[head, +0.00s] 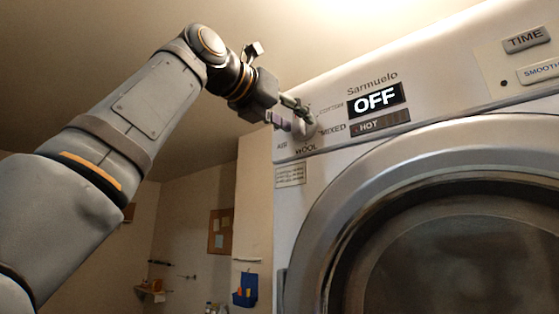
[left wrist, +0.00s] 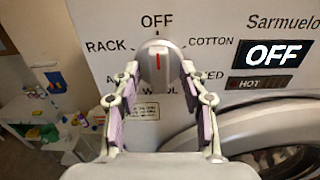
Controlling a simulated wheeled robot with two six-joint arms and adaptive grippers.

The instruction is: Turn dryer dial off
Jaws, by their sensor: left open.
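The dryer dial (left wrist: 160,48) is a grey knob on the white dryer's front panel, with a red line standing upright below the printed word OFF. It also shows in the head view (head: 310,127), partly hidden by the gripper. The dryer's display (head: 376,98) reads OFF. My left gripper (left wrist: 160,70) is open, with one finger on each side of the dial. I cannot tell whether the fingers touch it. In the head view my left gripper (head: 296,115) is right at the panel. My right gripper is not in view.
The round dryer door (head: 345,210) lies below and right of the dial. A TIME button (head: 526,39) is at the upper right. A cork board (head: 221,232) and a blue wall holder (head: 245,290) are at the back left. A cluttered white table (left wrist: 45,118) stands left of the dryer.

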